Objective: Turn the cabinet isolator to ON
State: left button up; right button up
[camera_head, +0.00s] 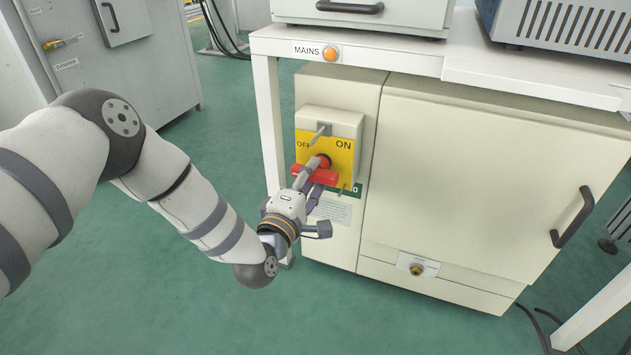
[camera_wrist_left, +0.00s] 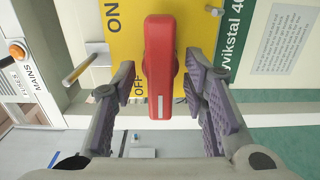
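The cabinet isolator has a red bar handle (camera_head: 326,176) on a yellow plate (camera_head: 345,160) marked OFF at left and ON at right. The handle lies roughly level across the plate in the head view. In the left wrist view the red handle (camera_wrist_left: 160,60) shows a white mark at its end on the OFF side. My left gripper (camera_head: 313,182) is at the handle. In the left wrist view its purple-padded fingers (camera_wrist_left: 160,88) stand open on either side of the handle, with visible gaps. My right gripper is not in view.
A metal pin (camera_head: 320,133) sticks out above the handle, and a smaller one (camera_head: 342,188) at lower right. An orange MAINS lamp (camera_head: 331,54) sits on the bench edge. The bench leg (camera_head: 268,120) stands left of the isolator. The green floor at left is clear.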

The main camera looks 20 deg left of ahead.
pick_arm(q)
jog(key=shift+w, duration=0.7)
jog(key=c, duration=0.9)
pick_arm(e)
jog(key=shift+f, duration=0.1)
pick_arm(q)
jog(key=shift+m, duration=0.3)
jog(key=m+p, duration=0.2)
jog(key=m, duration=0.1)
jog(key=shift+r, duration=0.15)
jog(key=m+p, duration=0.2)
jog(key=m, duration=0.3)
jog(key=m+p, duration=0.1)
jog(key=m, duration=0.3)
jog(key=shift+m+p, duration=0.95)
jog(key=shift+m, duration=1.65)
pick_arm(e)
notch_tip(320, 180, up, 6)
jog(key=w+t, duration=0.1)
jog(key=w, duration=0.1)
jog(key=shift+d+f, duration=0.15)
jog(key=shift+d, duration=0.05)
pick_arm(q)
jog(key=shift+f, duration=0.2)
